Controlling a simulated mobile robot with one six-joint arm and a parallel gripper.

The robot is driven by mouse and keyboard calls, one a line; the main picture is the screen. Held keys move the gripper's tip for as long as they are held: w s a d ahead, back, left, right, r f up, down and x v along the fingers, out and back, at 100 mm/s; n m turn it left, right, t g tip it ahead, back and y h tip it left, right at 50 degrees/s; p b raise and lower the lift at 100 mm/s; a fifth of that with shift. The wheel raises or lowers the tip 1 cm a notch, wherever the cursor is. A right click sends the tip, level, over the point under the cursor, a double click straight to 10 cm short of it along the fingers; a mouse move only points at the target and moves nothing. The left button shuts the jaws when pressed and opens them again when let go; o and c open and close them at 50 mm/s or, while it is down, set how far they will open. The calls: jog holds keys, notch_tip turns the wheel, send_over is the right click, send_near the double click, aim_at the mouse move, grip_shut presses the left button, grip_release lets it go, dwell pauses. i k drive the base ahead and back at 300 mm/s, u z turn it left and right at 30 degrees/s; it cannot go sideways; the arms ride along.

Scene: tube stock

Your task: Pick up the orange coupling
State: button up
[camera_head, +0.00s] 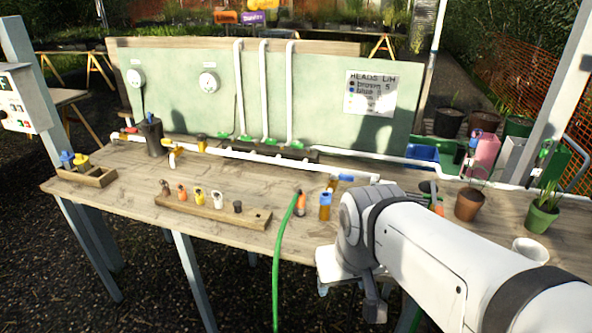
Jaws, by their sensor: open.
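A small orange coupling (182,194) stands on a wooden rack strip (214,211) on the left half of the bench, between a brown fitting (165,188) and a yellow-and-white one (199,197). Another orange fitting (300,204) is at the end of a green hose, right of the rack. My gripper (362,292) hangs low at the bench's front edge, below my white arm, to the right of the rack and well apart from the orange coupling. It is open and seems empty; its fingertips are partly hidden and hard to make out.
The green hose (281,262) hangs over the front edge. A blue-and-orange cylinder (325,206) stands beside its end. White pipes (270,158) run along the back. Pots (470,203) stand at the right. A small tray (88,177) is at the left.

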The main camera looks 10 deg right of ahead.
aim_at(301, 202)
jog(key=z, duration=0.05)
jog(key=i, duration=0.85)
jog(key=z, duration=0.2)
jog(key=k, duration=1.05)
jog(key=u, duration=0.45)
jog(key=i, duration=1)
